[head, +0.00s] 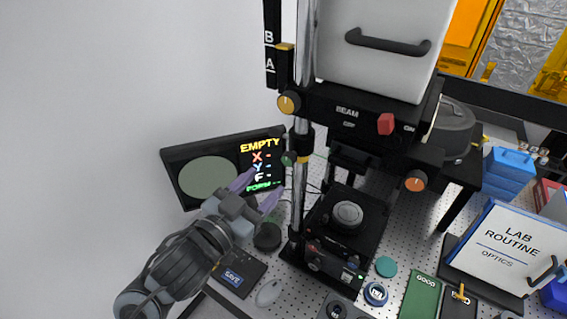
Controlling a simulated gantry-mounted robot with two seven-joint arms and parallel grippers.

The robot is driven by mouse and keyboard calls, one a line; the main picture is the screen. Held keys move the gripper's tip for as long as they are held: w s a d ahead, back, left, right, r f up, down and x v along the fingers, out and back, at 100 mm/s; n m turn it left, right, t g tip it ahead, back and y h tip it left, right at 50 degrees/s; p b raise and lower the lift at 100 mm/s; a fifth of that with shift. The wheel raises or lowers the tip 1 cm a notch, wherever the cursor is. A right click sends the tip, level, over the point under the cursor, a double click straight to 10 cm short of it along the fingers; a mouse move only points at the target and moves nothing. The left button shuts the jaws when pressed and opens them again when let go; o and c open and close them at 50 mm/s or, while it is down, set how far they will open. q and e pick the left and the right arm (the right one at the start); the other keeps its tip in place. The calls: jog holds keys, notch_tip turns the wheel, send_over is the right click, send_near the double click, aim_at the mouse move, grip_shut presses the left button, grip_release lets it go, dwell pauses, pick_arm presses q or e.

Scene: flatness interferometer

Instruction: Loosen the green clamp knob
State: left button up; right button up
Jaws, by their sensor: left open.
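The green clamp knob (289,158) sits on the left side of a black collar around the silver column (301,185), below the beam unit (345,114). My left gripper (267,181) comes in from the lower left, with its two purple fingers spread and nothing between them. Its fingertips are to the left of and lower than the knob in the picture, apart from it. My right gripper is not in view.
A yellow knob (289,103) is higher on the column, and an orange knob (415,181) is to the right. The display (208,178) reads EMPTY. A round stage (346,217) stands at the column's foot. A grey mouse (269,293) and SAVE pad (237,279) lie in front.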

aim_at(287, 161)
pick_arm(q)
jog(key=p+x, duration=0.1)
jog(key=x, duration=0.8)
jog(key=shift+w, duration=0.1)
jog(key=c, duration=1)
jog(key=shift+c, duration=0.2)
